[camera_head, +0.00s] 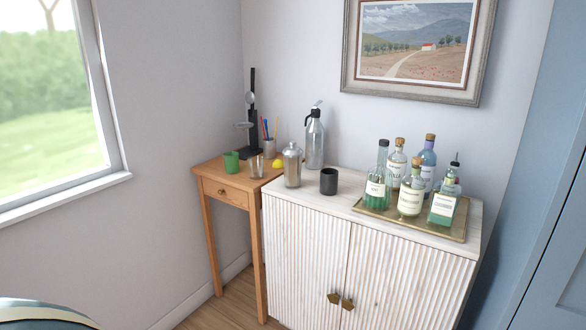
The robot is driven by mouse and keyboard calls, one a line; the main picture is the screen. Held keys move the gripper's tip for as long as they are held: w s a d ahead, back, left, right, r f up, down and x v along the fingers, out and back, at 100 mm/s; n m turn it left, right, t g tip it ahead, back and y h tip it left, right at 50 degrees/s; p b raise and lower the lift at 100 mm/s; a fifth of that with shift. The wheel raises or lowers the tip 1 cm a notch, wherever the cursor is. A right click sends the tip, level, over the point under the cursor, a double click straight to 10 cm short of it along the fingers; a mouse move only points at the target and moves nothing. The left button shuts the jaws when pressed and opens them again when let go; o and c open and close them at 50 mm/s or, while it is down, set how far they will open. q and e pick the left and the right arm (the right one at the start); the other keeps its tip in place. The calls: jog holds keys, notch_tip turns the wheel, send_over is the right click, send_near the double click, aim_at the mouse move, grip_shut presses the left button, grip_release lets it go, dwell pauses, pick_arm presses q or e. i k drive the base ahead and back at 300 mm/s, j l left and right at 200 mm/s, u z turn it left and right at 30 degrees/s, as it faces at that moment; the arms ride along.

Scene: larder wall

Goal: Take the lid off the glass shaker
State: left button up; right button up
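The glass shaker (292,173) stands upright near the left front corner of the white cabinet top. Its domed metal lid (292,150) sits on it. Neither of my grippers is in the head view, so nothing of mine is near the shaker.
A black cup (328,181) stands just right of the shaker, and a siphon bottle (314,139) behind it. A brass tray (400,217) with several bottles covers the right of the cabinet (350,195). A wooden side table (214,170) adjoins on the left, holding a green cup (231,162).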

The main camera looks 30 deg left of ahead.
aim_at(292, 166)
jog(key=i+j, duration=0.2)
jog(key=j, duration=0.2)
jog(key=i+j, duration=0.15)
jog(key=j, duration=0.2)
jog(key=i+j, duration=0.2)
jog(key=j, duration=0.2)
jog(key=i+j, duration=0.15)
jog(key=j, duration=0.25)
jog(key=i+j, duration=0.2)
jog(key=j, duration=0.15)
